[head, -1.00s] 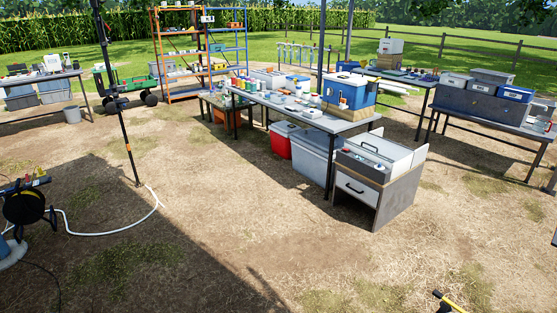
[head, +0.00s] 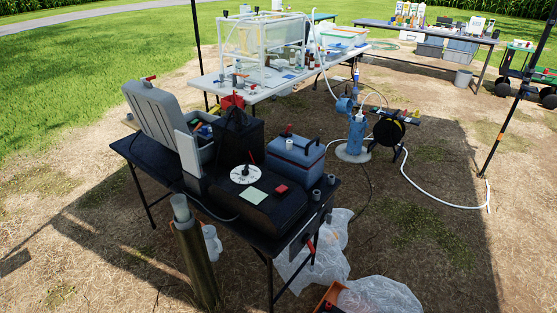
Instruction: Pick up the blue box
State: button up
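A blue box (head: 296,162) with a paler lid and a dark handle stands upright at the back right of the black table (head: 128,150) in the head view. Small items sit on its lid. A raised black block with a white disc (head: 245,174) is just left of it and in front. Which blue box the task means I cannot tell from this view alone. My gripper is not in view.
An open grey case (head: 163,110) and a dark bag (head: 238,135) share the table. A metal cylinder (head: 195,250), clear plastic sheeting (head: 372,297) and an orange crate (head: 328,296) crowd its front. A hose (head: 430,185) lies on open ground to the right.

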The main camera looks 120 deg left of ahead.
aim_at(303, 165)
jog(key=u, duration=0.25)
jog(key=k, duration=0.25)
jog(key=u, duration=2.95)
jog(key=k, duration=0.25)
jog(key=u, duration=1.35)
jog(key=i, duration=0.5)
